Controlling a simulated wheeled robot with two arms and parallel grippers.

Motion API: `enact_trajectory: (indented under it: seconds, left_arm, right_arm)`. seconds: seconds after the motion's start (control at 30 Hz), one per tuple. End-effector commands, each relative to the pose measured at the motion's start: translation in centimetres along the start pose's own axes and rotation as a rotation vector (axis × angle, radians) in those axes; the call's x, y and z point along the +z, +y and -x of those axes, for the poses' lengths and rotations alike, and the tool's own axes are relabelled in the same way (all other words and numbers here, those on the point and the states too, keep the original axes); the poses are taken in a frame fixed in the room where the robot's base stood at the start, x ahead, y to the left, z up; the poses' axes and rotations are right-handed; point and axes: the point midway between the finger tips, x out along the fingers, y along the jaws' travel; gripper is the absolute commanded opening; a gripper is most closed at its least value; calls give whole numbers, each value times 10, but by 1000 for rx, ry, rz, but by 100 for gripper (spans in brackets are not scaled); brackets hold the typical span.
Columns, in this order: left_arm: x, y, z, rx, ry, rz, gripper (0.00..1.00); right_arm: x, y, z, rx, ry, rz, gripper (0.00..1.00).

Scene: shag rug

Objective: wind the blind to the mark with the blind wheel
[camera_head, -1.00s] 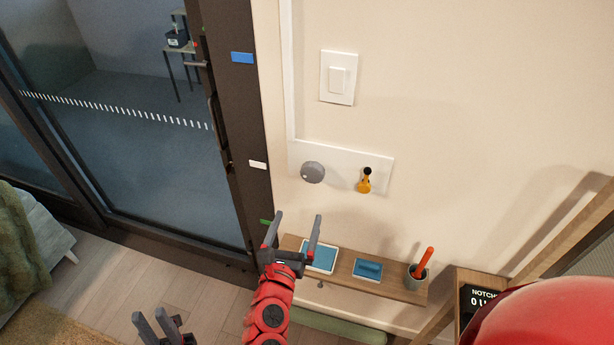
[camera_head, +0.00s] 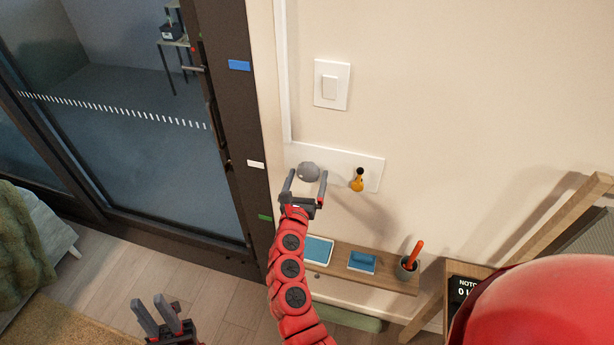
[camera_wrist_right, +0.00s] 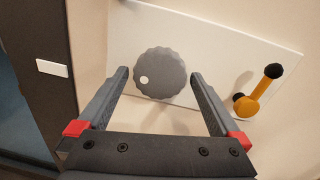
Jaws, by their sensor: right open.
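The blind wheel (camera_head: 309,172) is a grey, scalloped knob on a white wall plate (camera_head: 338,165). In the right wrist view the wheel (camera_wrist_right: 160,74) shows a pale dot left of its centre. My right gripper (camera_head: 307,173) is open in front of the wheel, its fingers on either side with visible gaps in the wrist view. Blue (camera_head: 239,65), white (camera_head: 256,164) and green (camera_head: 265,217) tags sit on the dark door frame; I cannot tell which is the mark. I cannot make out the blind's edge clearly. My left gripper (camera_head: 151,299) is open and empty at lower left.
A yellow crank with a black knob (camera_head: 357,181) sits right of the wheel on the same plate. A light switch (camera_head: 331,85) is above. Below, a wooden shelf (camera_head: 334,271) holds blue items and a cup with an orange-handled thing (camera_head: 412,255).

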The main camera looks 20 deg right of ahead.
Motion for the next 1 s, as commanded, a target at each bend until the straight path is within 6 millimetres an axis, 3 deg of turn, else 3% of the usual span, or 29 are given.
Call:
enact_trajectory:
  seconds: [0.13, 0.57, 1.0]
  left_arm:
    - [0, 0, 0, 0, 0, 0, 27]
    - [0, 0, 0, 0, 0, 0, 27]
    - [2, 1, 12, 0, 0, 0, 27]
  right_arm:
    - [0, 0, 0, 0, 0, 0, 98]
    - [1, 0, 0, 0, -1, -1, 21]
    - [-2, -2, 0, -4, 8, 87, 21]
